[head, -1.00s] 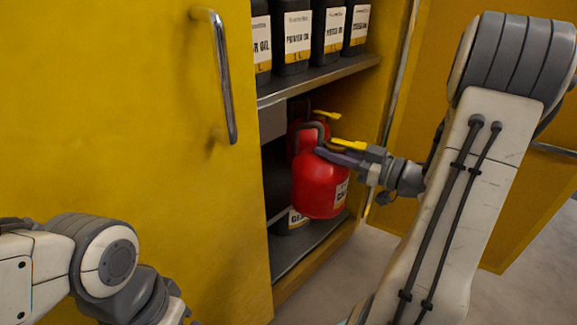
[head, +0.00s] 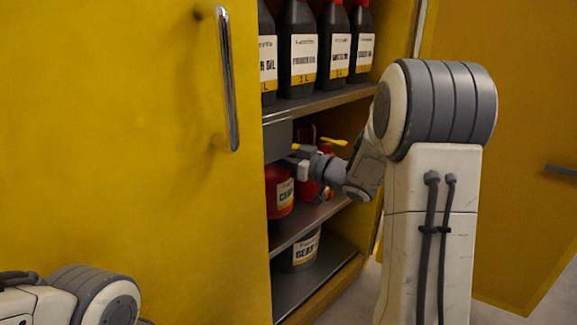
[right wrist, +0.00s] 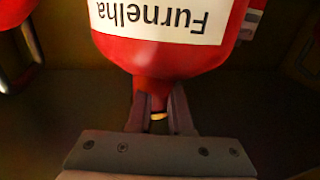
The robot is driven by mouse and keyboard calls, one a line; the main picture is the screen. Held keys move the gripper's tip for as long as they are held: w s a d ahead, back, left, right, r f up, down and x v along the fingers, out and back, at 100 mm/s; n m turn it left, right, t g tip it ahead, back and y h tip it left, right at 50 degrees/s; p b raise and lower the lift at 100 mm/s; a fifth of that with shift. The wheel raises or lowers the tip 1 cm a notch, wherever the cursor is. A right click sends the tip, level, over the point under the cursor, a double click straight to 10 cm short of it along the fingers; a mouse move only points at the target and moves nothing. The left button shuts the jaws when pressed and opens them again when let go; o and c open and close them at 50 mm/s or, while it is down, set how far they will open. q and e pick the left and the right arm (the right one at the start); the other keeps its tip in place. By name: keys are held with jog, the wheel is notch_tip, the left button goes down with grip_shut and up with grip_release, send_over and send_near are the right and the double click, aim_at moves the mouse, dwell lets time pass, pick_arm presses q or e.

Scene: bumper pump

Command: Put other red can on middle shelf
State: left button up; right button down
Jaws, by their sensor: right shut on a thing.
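One red can (head: 280,192) with a white label is inside the yellow cabinet, over the left part of the middle shelf (head: 325,210), partly hidden by the door's edge. My right gripper (head: 297,155) reaches into the cabinet above it. In the right wrist view this gripper (right wrist: 158,115) is shut on the red can (right wrist: 165,60), whose label appears upside down. I cannot tell whether the can's base touches the shelf. The other red can (head: 308,190) stands on the middle shelf to the right, largely behind my right wrist. My left gripper is out of view.
Dark oil bottles (head: 300,50) stand on the upper shelf (head: 320,101), close above my right wrist. A dark container with a white label (head: 300,252) stands on the bottom shelf (head: 315,285). The yellow left door (head: 130,150) with its metal handle (head: 228,80) covers the cabinet's left side.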

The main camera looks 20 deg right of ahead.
jog(key=shift+w+a+r, duration=0.15)
jog(key=shift+w+a, duration=0.05)
jog(key=shift+w, duration=0.1)
notch_tip(320, 180, down, 3)
jog(key=b, duration=0.3)
jog(key=shift+f, duration=0.25)
jog(key=c, duration=0.8)
grip_release()
jog(key=shift+f, duration=0.2)
jog(key=shift+c, duration=0.2)
